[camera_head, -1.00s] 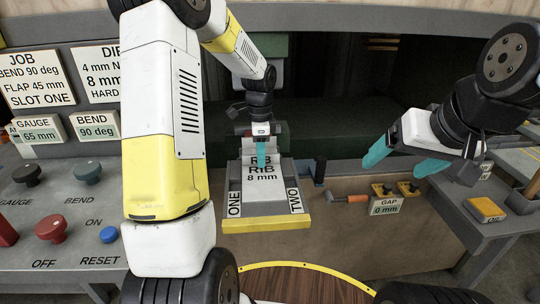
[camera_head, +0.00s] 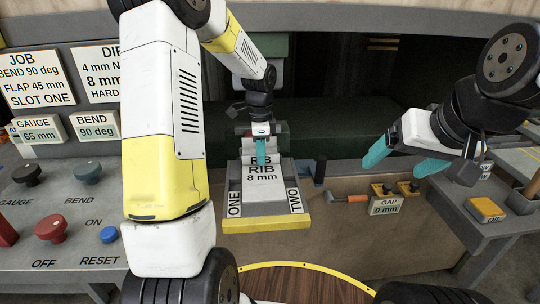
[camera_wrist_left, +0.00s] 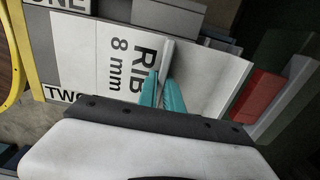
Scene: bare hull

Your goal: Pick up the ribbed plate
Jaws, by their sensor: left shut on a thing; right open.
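The ribbed plate (camera_head: 262,178) is pale, labelled "RIB 8 mm", and lies on the grey tray (camera_head: 302,221) with a yellow front edge, between the labels "ONE" and "TWO". It also shows in the left wrist view (camera_wrist_left: 88,45), where a raised pale rib runs between my fingers. My left gripper (camera_head: 261,160) comes down from above and is shut on the plate's rib; its teal fingertips show on either side of the rib in the left wrist view (camera_wrist_left: 162,92). My right gripper (camera_head: 405,160) is open and empty, in the air to the right, away from the plate.
A control panel (camera_head: 70,225) with knobs and buttons stands at left. At right, a bench (camera_head: 485,225) holds a yellow block (camera_head: 486,209). An orange-handled tool (camera_head: 350,198) and a "GAP 0 mm" sign (camera_head: 384,207) are right of the tray. A red block (camera_wrist_left: 258,98) shows in the left wrist view.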

